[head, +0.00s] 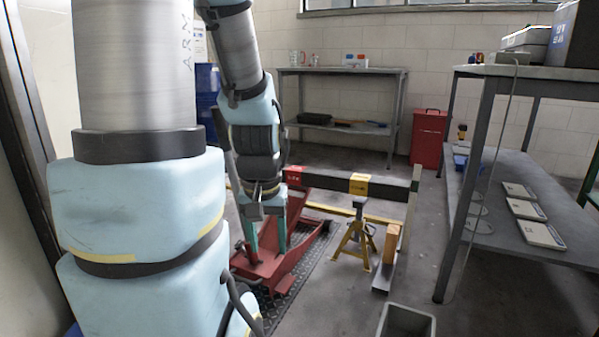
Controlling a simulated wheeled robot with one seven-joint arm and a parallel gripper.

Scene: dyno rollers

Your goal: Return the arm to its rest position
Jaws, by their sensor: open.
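My arm stands large at the left, with pale blue joint covers and grey metal links. It bends over at the top, and its end hangs down near the middle of the head view. My gripper (267,236) points down, its two teal fingers apart with nothing seen between them. It appears in front of or above a red floor jack (269,266); I cannot tell if they touch. A dark beam (328,181) with red and yellow pads runs to the right, just behind my gripper.
A yellow jack stand (357,240) stands under the beam. A grey workbench (530,73) with a lower shelf fills the right. A grey bin (405,322) sits at the front. A metal shelf (340,72) and a red cabinet (428,137) stand at the back.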

